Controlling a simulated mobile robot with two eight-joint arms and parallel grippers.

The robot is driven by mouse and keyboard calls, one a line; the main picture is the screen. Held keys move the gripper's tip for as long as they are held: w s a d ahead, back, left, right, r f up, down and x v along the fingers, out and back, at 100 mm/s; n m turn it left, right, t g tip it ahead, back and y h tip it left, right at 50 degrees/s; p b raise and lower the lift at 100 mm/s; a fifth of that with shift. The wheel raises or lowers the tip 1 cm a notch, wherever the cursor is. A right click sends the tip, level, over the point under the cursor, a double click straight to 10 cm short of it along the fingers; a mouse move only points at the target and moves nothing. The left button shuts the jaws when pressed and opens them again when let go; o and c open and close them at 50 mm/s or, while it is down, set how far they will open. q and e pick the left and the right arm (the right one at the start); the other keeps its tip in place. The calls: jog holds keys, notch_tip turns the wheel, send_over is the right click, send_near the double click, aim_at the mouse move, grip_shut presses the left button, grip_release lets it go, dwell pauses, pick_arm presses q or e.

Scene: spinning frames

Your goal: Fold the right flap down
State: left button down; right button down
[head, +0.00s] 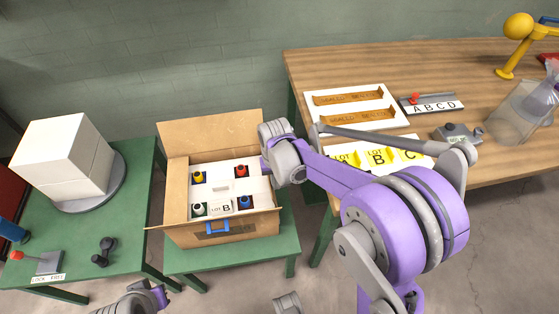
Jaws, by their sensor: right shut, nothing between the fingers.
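An open cardboard box (268,224) stands on a small green table. Its back flap (210,130) stands up, and its left flap (176,190) stands open at the side. The right flap is mostly hidden behind my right gripper and wrist, so I cannot tell its angle. Inside is a white insert (219,177) with several coloured bottle tops and a "LOT B" card (221,206). My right gripper (274,134) is shut and empty at the box's back right corner; contact with the flap cannot be told. My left gripper (146,300) shows partly at the bottom edge, its fingers unclear.
A blue handle-like piece (218,226) is on the box front. A white block (62,160) on a round base stands on the left green table (60,225).

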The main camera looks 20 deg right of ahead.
jog(key=shift+a, duration=0.2)
jog(key=shift+w+a+f+b, duration=0.15)
jog(key=shift+a+f, duration=0.05)
jog(key=shift+a, duration=0.4)
jog(key=shift+w+a+f+b, duration=0.15)
jog(key=shift+a, duration=0.45)
jog(key=shift+w+a+f+b, duration=0.15)
jog(key=shift+a+f, duration=0.05)
jog(key=shift+a, duration=0.4)
jog(key=shift+w+a+f+b, duration=0.15)
jog(key=shift+a+f+b, duration=0.45)
jog(key=shift+f, duration=0.3)
jog(key=shift+w+a+f+b, duration=0.1)
jog(key=shift+a+f+b, duration=0.35)
jog(key=shift+f+b, duration=0.3)
jog(key=shift+s+a+f, duration=0.2)
jog(key=shift+a+f, duration=0.1)
jog(key=shift+f, duration=0.05)
jog(key=shift+w+a+r+p, duration=0.15)
jog(key=shift+r+p, duration=0.25)
jog(key=shift+r, duration=0.25)
notch_tip(320, 180, up, 8)
jog(key=p, duration=0.5)
jog(key=shift+d, duration=0.25)
